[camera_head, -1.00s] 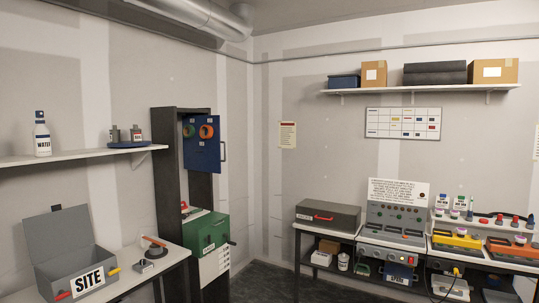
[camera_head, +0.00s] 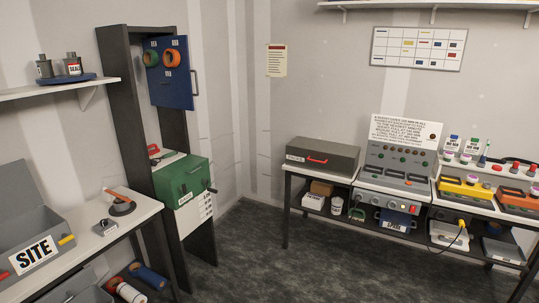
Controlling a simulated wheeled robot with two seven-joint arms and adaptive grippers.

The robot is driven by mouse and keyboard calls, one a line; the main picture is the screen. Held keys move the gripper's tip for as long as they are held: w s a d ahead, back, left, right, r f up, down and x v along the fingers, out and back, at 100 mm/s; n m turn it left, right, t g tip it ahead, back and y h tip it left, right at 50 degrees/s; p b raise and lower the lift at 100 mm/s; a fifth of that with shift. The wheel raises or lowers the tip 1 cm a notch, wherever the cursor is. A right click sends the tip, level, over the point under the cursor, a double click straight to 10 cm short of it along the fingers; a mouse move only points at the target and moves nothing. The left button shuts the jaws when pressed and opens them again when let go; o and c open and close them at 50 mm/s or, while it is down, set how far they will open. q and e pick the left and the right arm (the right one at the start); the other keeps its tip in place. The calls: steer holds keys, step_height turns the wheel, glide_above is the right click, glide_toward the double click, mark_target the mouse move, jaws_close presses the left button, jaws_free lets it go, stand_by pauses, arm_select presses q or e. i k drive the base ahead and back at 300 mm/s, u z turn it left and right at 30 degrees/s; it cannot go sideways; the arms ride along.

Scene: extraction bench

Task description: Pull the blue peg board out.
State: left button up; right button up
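The blue peg board (camera_head: 169,90) hangs upright in the upper part of a tall dark frame (camera_head: 117,105) left of the picture's middle. A green ring (camera_head: 150,57) and an orange ring (camera_head: 172,58), which look like tape rolls, hang near its top. A bar handle (camera_head: 195,82) stands on its right edge. The board juts out past the frame's right post. Neither of my grippers is in view.
A green case (camera_head: 180,180) sits in the frame below the board. A bench with an open grey SITE box (camera_head: 32,240) is at left, under a shelf (camera_head: 60,88). A bench with a control panel (camera_head: 397,160) is at right. The floor (camera_head: 255,250) between is clear.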

mark_target(172, 88)
steer(key=i, duration=3.7)
steer(key=u, duration=1.6)
